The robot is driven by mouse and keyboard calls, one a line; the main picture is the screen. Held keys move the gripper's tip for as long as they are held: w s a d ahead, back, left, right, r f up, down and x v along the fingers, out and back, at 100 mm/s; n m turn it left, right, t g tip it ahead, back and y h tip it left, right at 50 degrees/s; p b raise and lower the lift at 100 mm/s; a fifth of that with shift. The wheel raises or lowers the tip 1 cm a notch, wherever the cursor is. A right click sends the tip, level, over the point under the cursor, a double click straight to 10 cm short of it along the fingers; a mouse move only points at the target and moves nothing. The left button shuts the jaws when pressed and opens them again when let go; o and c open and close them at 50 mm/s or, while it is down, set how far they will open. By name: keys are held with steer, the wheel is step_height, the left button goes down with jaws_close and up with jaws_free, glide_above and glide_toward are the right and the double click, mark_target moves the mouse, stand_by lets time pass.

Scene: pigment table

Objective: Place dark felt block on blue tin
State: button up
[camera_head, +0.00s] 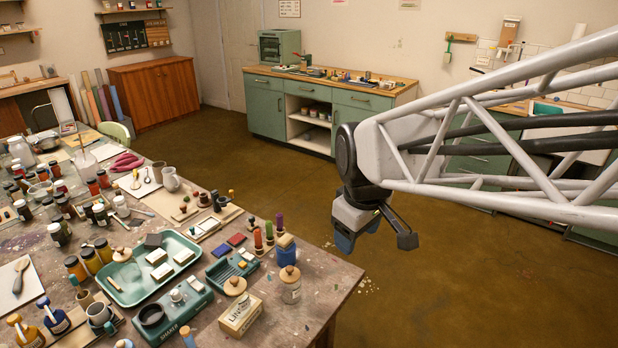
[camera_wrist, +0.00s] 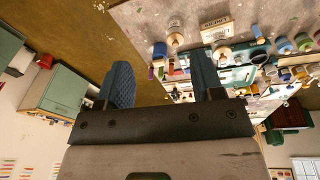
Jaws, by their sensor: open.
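A dark block (camera_head: 153,240), likely the felt block, lies in the teal tray (camera_head: 117,297) near its far edge, beside pale blocks. A blue tin (camera_head: 287,255) stands near the right side of the table, behind a glass jar; its top looks partly tan. My gripper (camera_head: 376,241) is open and empty, held in the air beyond the table's right edge, to the right of the tin and well apart from both. In the wrist view my gripper (camera_wrist: 164,78) shows two spread blue fingers with nothing between them. I cannot clearly pick out the block there.
The table (camera_head: 345,283) is crowded. A glass jar (camera_head: 291,287), a cream box (camera_head: 240,315) with a wooden-topped item, a teal case (camera_head: 232,270) and several upright colored sticks (camera_head: 268,232) surround the tin. Brown floor (camera_head: 430,290) lies open right of the table.

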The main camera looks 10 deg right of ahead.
steer(key=s+d+m, duration=0.2)
steer(key=s+m, duration=0.5)
steer(key=s, duration=0.4)
steer(key=shift+s+f+t, duration=0.3)
steer(key=shift+s+f, duration=0.05)
steer(key=shift+f, duration=0.1)
